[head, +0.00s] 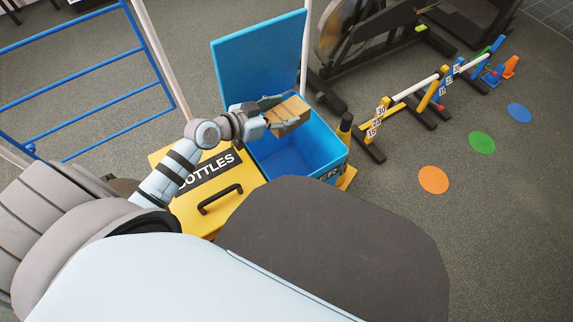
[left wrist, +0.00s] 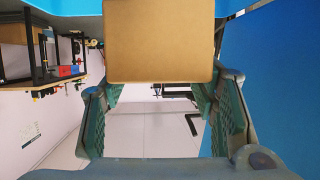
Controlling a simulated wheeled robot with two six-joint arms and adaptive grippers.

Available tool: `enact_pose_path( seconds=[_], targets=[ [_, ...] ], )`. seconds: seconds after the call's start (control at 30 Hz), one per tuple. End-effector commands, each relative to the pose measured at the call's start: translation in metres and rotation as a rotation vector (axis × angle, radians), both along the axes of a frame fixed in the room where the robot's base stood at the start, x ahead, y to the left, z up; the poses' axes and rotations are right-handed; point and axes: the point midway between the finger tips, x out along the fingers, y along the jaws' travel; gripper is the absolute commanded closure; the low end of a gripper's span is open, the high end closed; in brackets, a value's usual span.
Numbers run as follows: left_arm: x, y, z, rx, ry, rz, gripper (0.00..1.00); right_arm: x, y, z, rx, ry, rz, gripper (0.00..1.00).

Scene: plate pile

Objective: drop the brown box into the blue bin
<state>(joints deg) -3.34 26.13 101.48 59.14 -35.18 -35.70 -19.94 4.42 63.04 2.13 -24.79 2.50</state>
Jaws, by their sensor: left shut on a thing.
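The brown box (head: 287,112) is held in my left gripper (head: 268,114), above the opening of the blue bin (head: 330,151) in the head view. My left gripper is shut on the box, with a finger along each side. In the left wrist view the box (left wrist: 160,42) fills the top middle, and the green-padded fingers (left wrist: 160,110) reach toward it from both sides. The blue bin's lid (head: 258,58) stands open behind the gripper. The bin's floor is partly hidden by the box and gripper. My right gripper is not in view.
A yellow bin (head: 236,202) with a closed lid marked "BOTTLES" and a black handle stands left of the blue bin. A blue rail frame (head: 85,85) is at the left. Exercise equipment (head: 360,40) and low hurdles (head: 408,92) stand behind and right. Floor at the right is mostly free.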

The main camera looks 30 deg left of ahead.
Motion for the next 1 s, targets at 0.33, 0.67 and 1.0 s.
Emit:
enact_pose_path(
  seconds=[0.33,0.67,1.0],
  targets=[
    [0.0,0.0,0.0,0.0,0.0,0.0,0.32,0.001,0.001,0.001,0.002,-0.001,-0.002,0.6],
    [0.0,0.0,0.0,0.0,0.0,0.0,0.23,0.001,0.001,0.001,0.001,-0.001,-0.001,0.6],
    [-0.047,0.021,0.019,0.007,0.003,-0.005,0.23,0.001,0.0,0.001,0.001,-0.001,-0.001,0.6]
  ],
)
